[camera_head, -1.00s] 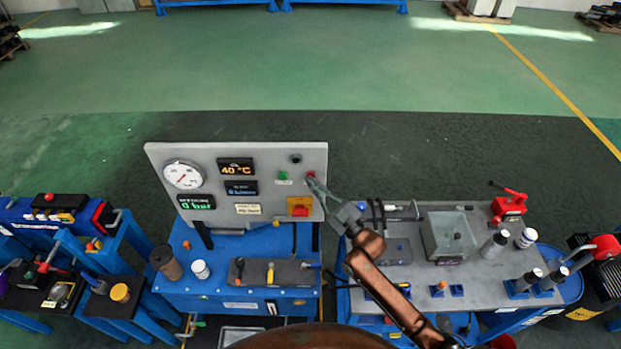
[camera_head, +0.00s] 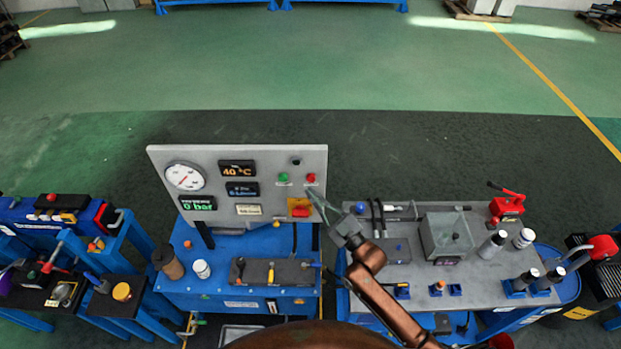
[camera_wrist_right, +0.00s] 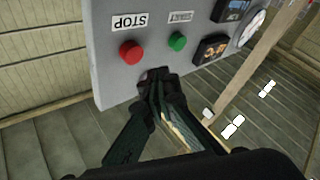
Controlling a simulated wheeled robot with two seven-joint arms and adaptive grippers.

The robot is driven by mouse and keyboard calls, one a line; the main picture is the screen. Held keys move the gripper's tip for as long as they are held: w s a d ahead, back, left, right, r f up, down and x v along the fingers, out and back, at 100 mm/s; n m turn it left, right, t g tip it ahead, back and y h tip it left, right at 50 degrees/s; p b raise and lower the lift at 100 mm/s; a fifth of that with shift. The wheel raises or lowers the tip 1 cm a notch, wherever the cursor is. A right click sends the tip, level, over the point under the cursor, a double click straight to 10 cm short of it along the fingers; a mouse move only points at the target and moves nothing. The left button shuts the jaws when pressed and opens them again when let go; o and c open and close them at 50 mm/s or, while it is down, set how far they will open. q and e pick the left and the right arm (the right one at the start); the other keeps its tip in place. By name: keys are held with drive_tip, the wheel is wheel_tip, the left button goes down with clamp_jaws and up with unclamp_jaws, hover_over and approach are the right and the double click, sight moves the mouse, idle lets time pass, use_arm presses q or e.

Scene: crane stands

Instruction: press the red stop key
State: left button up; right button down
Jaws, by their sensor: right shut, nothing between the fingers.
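The red stop key (camera_head: 311,178) is a small round red button at the upper right of the upright grey panel (camera_head: 262,157). In the right wrist view, the red key (camera_wrist_right: 131,53) is beside an upside-down STOP label (camera_wrist_right: 130,21). My right gripper (camera_head: 309,192) is shut and empty, with its tips just below the key in the head view. In the wrist view, the fingertips (camera_wrist_right: 155,76) show apart from the red key, near the panel's edge. My left gripper is not in view.
A green key (camera_head: 283,178) is left of the red one. A red switch on a yellow plate (camera_head: 300,207) is below, close to my right gripper. The blue bench (camera_head: 215,250) holds tools and cups. A grey bench (camera_head: 400,265) with a box stands right.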

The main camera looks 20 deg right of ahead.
drive_tip(key=s, duration=0.1)
drive_tip(key=s+p, duration=0.1)
drive_tip(key=s, duration=0.1)
drive_tip(key=shift+a, duration=0.4)
idle(0.5)
